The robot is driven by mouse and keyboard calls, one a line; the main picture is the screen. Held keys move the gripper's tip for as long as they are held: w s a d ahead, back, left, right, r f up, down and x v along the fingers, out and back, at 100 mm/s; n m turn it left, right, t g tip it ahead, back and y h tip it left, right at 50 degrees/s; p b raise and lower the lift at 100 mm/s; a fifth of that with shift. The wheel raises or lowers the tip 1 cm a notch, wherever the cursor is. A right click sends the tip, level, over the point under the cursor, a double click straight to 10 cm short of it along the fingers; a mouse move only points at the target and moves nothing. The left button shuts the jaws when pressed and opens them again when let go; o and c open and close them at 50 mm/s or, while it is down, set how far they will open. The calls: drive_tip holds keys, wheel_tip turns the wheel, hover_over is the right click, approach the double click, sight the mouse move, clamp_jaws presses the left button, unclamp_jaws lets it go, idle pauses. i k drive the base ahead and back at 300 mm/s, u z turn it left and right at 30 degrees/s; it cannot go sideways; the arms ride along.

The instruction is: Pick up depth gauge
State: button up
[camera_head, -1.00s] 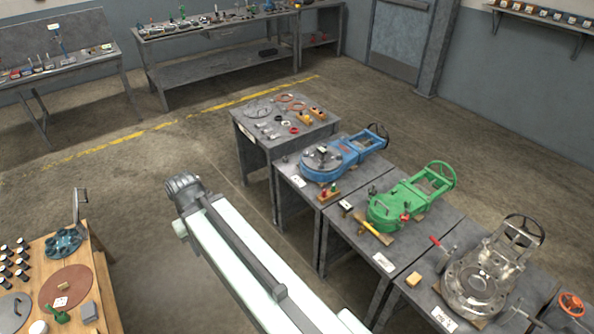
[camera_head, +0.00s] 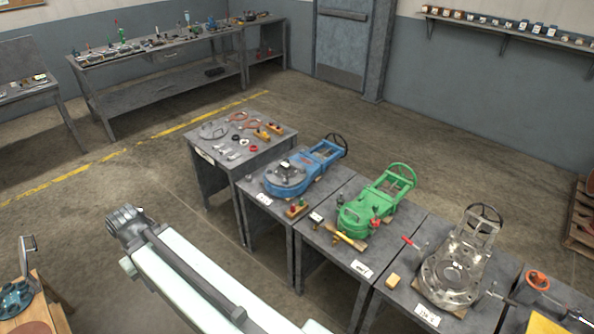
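I cannot pick out the depth gauge for certain in the head view. Small metal pieces (camera_head: 232,156) lie on the far grey table (camera_head: 206,155), too small to name. More small tools sit on the long back bench, also too small to name. My arm reaches up from the bottom edge and ends in a dark round joint at the left. My gripper does not show, so its hold cannot be seen.
A blue valve (camera_head: 287,177), a green valve (camera_head: 372,208) and a bare metal valve (camera_head: 452,272) stand on a row of grey tables. A wooden table (camera_head: 47,310) is at lower left. A pallet (camera_head: 581,225) stands at right. Open floor lies behind the row.

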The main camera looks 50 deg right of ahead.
sight(286, 167)
drive_tip(key=z, duration=0.3)
drive_tip(key=i, duration=1.25)
drive_tip(key=u, duration=0.55)
